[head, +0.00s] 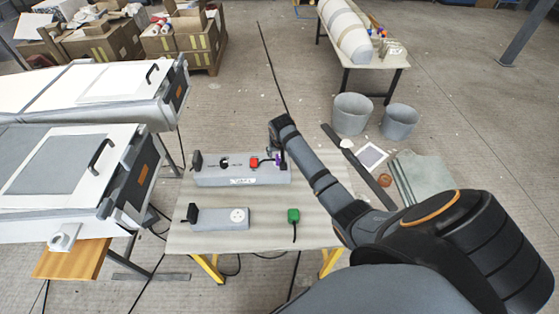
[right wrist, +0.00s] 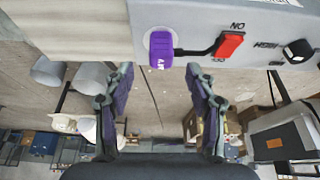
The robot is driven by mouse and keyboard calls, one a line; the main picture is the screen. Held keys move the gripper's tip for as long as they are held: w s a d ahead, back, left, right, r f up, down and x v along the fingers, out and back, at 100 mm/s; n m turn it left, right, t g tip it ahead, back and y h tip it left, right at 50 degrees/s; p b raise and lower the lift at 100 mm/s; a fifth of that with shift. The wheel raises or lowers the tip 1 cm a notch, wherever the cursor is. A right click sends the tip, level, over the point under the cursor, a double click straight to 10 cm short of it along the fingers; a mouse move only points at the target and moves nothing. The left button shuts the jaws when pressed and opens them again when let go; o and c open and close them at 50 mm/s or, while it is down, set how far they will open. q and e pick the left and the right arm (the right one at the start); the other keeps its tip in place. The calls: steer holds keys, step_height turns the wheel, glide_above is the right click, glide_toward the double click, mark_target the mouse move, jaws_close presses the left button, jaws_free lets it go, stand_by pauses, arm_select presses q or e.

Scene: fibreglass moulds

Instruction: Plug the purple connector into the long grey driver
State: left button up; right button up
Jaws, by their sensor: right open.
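The long grey driver (head: 225,178) lies on the light wooden table; its grey casing (right wrist: 260,20) fills the top right of the right wrist view. The purple connector (right wrist: 161,49) is at the driver's right end, against a pale round fitting. It shows small in the head view (head: 279,159), partly hidden by my gripper. Whether it is fully seated cannot be told. My right gripper (right wrist: 160,73) is open and empty; its two fingers lie either side of the connector's line, apart from it. In the head view the right gripper (head: 280,150) is over the driver's right end.
A red switch (right wrist: 229,45) and a black knob (right wrist: 299,50) are on the driver. A shorter grey box (head: 220,222) with a round socket and a green plug (head: 293,215) are nearer on the table (head: 270,240). Grey buckets (head: 352,113) stand on the floor beyond.

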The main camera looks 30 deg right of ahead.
mark_target(279, 156)
steer(key=shift+w+f, duration=0.15)
steer(key=shift+f, duration=0.25)
steer(key=x, duration=0.4)
steer(key=shift+f, duration=0.15)
arm_select(q)
steer(key=shift+s+r, duration=0.2)
steer(key=shift+s, duration=0.4)
arm_select(e)
steer(key=shift+d, duration=0.1)
jaws_close()
